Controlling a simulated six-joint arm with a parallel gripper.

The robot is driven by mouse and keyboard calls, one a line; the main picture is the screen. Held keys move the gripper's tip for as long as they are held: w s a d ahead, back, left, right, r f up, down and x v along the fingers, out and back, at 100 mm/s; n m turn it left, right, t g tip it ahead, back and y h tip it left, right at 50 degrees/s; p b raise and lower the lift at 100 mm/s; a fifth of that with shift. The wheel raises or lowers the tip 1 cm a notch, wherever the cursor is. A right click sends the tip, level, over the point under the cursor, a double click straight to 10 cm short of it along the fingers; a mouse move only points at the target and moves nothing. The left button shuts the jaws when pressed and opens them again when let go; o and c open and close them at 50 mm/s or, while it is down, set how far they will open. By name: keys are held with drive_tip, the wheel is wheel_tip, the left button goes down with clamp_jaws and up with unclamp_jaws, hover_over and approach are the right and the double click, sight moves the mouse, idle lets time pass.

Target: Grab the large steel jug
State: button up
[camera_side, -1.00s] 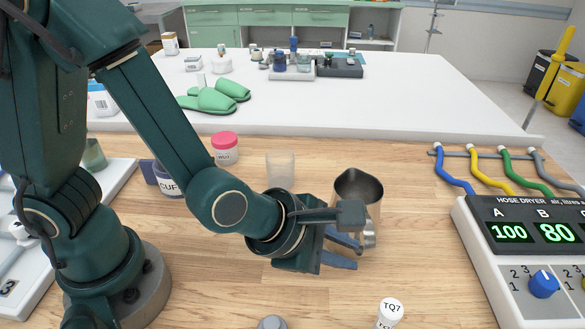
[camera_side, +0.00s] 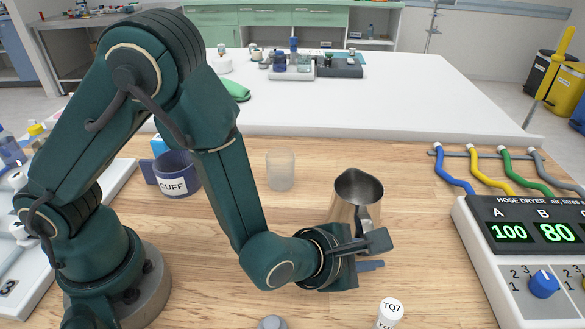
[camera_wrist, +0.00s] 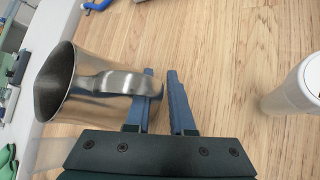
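The large steel jug (camera_side: 356,192) stands upright on the wooden worktop, right of centre in the side view. In the wrist view the jug (camera_wrist: 62,80) is at the left, with its handle (camera_wrist: 120,83) reaching right to my fingers. My gripper (camera_side: 372,254) is low on the near side of the jug and covers part of its lower body and handle. In the wrist view my gripper (camera_wrist: 161,72) is open, with a narrow gap between its blue fingers. The handle's outer end overlaps the left finger and reaches the gap. I cannot tell whether they touch.
A white TQ7 bottle (camera_side: 390,311) stands in front, near my gripper; a white cylinder (camera_wrist: 298,86) shows at right in the wrist view. A frosted cup (camera_side: 280,170) and the CUFF pot (camera_side: 176,176) stand left. The hose dryer (camera_side: 530,215) is at the right.

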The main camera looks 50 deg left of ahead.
drive_tip(key=shift+x, duration=0.85)
clamp_jaws()
idle(0.8)
